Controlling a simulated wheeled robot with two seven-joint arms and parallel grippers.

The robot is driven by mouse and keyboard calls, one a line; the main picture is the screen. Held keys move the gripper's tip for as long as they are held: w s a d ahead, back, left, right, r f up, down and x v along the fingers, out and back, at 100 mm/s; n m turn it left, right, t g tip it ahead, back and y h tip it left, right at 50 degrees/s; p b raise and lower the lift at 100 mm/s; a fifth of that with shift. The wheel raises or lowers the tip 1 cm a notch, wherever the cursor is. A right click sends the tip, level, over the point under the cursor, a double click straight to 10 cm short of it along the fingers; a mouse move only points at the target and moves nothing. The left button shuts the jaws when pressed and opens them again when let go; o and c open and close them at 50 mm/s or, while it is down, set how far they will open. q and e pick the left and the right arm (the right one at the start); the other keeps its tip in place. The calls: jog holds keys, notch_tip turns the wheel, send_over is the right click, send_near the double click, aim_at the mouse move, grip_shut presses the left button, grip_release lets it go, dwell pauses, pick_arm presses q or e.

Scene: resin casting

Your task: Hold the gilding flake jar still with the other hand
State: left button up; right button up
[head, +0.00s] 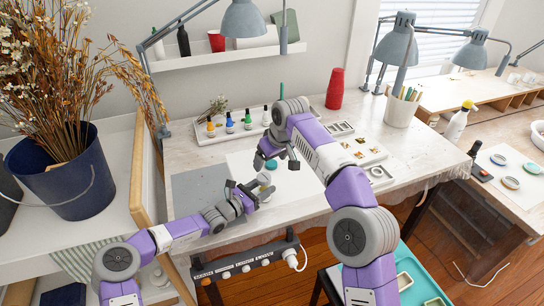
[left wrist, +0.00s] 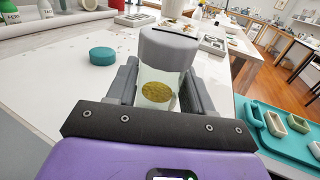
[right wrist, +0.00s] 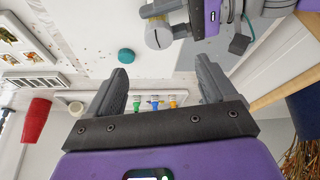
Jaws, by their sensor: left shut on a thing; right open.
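The gilding flake jar (left wrist: 158,92) is a clear jar with a gold oval patch on its side and a wide grey top (left wrist: 166,47). My left gripper (left wrist: 160,78) is shut around its sides, and the jar looks upright. In the head view the jar (head: 264,178) is small, at the tips of my left gripper (head: 259,190) over the front of the worktable. My right gripper (right wrist: 162,72) is open and empty, above the table just behind the jar. In the right wrist view the jar's top (right wrist: 157,36) shows beyond the fingers.
A teal disc (left wrist: 102,54) lies on the white sheet near the jar; it also shows in the right wrist view (right wrist: 126,55). Several colour bottles (head: 229,122) stand in a tray at the back. A red cup stack (head: 335,89) and small moulds (head: 378,172) are to the right.

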aim_at(263, 176)
jog(key=x, duration=1)
jog(key=shift+f, duration=0.25)
jog(key=shift+c, duration=0.3)
jog(key=shift+a, duration=0.1)
jog(key=c, duration=0.9)
jog(key=o, duration=0.9)
